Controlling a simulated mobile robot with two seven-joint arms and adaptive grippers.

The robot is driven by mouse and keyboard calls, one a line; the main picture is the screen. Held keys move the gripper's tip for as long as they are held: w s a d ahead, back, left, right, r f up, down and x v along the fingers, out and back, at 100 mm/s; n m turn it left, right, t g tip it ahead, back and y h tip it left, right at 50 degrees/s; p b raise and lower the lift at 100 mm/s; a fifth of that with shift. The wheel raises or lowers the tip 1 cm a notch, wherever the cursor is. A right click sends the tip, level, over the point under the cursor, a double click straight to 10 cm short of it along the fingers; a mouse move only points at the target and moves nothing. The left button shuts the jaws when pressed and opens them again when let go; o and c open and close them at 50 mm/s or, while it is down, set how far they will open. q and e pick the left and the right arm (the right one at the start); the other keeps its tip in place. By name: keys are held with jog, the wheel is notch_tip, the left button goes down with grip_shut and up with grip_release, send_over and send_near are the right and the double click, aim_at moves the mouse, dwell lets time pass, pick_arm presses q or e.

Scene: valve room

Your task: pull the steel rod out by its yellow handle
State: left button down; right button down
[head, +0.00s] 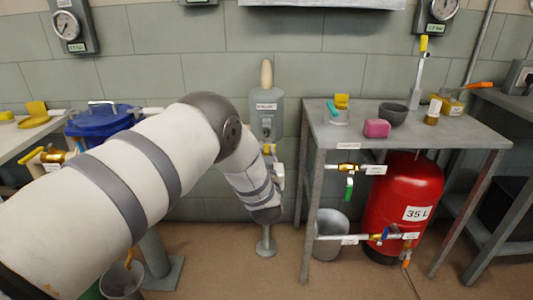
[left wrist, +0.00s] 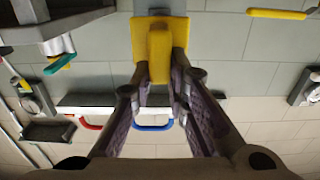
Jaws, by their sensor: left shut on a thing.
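In the left wrist view the yellow handle (left wrist: 159,52) is a thick block in front of a wider yellow plate. My left gripper (left wrist: 160,75) has one finger on each side of the block and is shut on it. No bare length of steel rod can be made out there. In the head view my left arm reaches in from the left and bends down in front of a grey labelled wall unit. The forearm largely hides the gripper and its contact with the handle. My right gripper is in neither view.
A grey metal table (head: 420,136) stands to the right with a pink block (head: 377,128) and a dark bowl (head: 392,113) on it. A red tank (head: 402,190) and a grey bucket (head: 330,232) are below.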

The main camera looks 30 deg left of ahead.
pick_arm(q)
jog(key=c, duration=1.6)
grip_release()
jog(key=shift+o, duration=0.2)
jog(key=v, duration=1.2)
